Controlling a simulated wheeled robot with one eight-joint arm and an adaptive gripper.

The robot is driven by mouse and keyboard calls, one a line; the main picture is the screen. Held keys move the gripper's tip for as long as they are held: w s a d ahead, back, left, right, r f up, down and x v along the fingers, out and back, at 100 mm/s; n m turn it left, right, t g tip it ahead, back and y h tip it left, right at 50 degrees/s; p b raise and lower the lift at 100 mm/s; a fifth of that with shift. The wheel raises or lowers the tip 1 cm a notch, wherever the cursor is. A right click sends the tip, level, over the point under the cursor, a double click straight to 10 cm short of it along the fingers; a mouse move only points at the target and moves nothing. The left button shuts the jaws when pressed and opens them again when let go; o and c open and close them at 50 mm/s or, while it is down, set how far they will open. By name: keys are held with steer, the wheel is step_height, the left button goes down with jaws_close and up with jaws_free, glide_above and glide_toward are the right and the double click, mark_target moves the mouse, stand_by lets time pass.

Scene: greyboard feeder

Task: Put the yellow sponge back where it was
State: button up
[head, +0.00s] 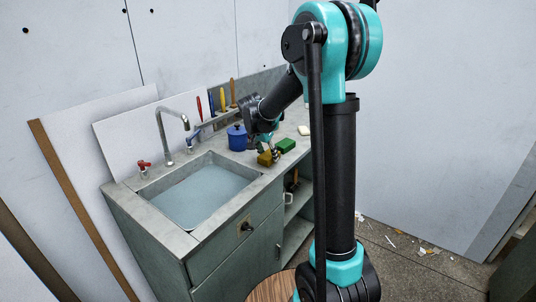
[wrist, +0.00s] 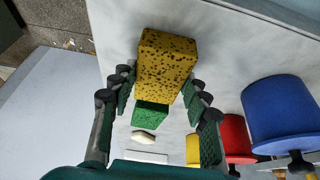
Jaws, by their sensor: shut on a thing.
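The yellow sponge (wrist: 166,62), a block with dark specks, sits between the fingertips of my gripper (wrist: 160,80) in the wrist view. My gripper is shut on it. In the head view the sponge (head: 265,159) shows below my gripper (head: 266,146), over the counter just right of the sink. I cannot tell whether its underside touches the counter. A green sponge (head: 287,145) lies to the right and a little behind; it also shows in the wrist view (wrist: 150,116), apart from the fingers.
A blue pot (head: 237,138) stands left of my gripper, behind the sink (head: 205,190); it is at the right in the wrist view (wrist: 281,110). A pale block (head: 304,130) lies beyond the green sponge. Upright coloured handles (head: 222,99) stand at the back. The counter's front edge is close.

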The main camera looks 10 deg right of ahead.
steer(key=o, duration=1)
steer(key=shift+f, duration=0.1)
steer(key=v, duration=1.2)
steer(key=s+d+f+n+y, duration=0.1)
steer(key=s+d+f+n, duration=0.1)
steer(key=s+f, duration=0.4)
steer(key=s+d+f+n+y, duration=0.1)
steer(key=s+d+f+n, duration=0.2)
steer(key=s, duration=0.9)
steer(key=s+d+f+n+t+y, duration=0.1)
steer(key=s+f+n, duration=0.3)
steer(key=s+f, duration=0.5)
steer(key=shift+s+d, duration=0.15)
steer(key=shift+d, duration=0.75)
